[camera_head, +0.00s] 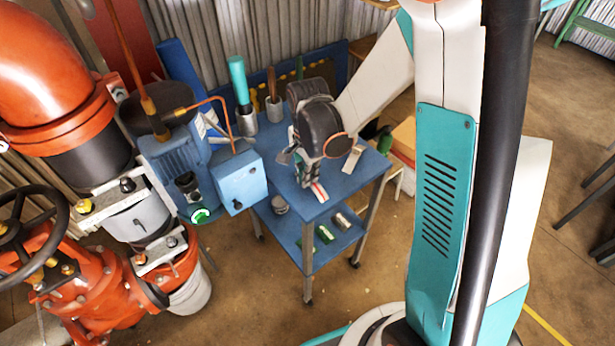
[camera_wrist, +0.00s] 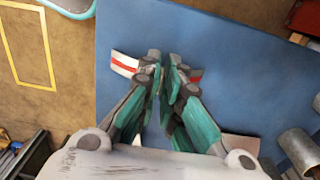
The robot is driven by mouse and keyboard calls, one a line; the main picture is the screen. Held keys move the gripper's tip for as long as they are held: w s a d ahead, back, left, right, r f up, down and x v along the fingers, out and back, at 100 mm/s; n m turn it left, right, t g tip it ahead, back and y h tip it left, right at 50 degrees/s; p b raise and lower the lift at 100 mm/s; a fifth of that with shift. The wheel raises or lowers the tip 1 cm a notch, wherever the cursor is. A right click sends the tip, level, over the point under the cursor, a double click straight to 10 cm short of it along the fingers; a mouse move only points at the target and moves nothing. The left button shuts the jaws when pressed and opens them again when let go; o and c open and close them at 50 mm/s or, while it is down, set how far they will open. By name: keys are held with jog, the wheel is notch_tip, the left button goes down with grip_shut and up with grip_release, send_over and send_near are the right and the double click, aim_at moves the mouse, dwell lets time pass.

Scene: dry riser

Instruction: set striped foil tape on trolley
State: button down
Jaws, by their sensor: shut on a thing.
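The striped foil tape (camera_head: 319,192) is a silver-white piece with a red stripe. In the wrist view, its ends (camera_wrist: 124,65) stick out on both sides of my fingertips. My gripper (camera_head: 308,180) is shut on it, with the teal fingers (camera_wrist: 167,75) close together around its middle. The tape is over the blue trolley's top (camera_head: 345,188), near its front edge. I cannot tell if it touches the surface. The trolley top also fills most of the wrist view (camera_wrist: 235,60). My wrist hides part of the top in the head view.
A pale flat piece (camera_head: 353,159) lies on the trolley top, right of my gripper. Holders with a teal-handled tool (camera_head: 239,82) and a brown-handled one stand at the back. A blue box (camera_head: 241,181) and orange pipework (camera_head: 100,280) are to the left. Cans (camera_head: 325,234) lie on the lower shelf.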

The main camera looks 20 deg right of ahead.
jog(key=shift+s, duration=0.1)
jog(key=c, duration=1.8)
grip_release()
notch_tip(320, 180, up, 12)
jog(key=p, duration=0.5)
jog(key=shift+s+d+r+n+t, duration=0.2)
jog(key=shift+s+r+n+t, duration=1)
jog(key=shift+s+r+n, duration=1.1)
jog(key=shift+s+d+r+n+t, duration=0.2)
jog(key=shift+s+r+n+t, duration=1)
jog(key=shift+s+r+n, duration=1.1)
jog(key=shift+s+d+r+n+t, duration=0.2)
jog(key=shift+s+r+n+t, duration=1)
jog(key=shift+s+r+n, duration=1.1)
jog(key=shift+s+f+n, duration=0.1)
jog(key=shift+f+n, duration=0.15)
jog(key=shift+n, duration=0.05)
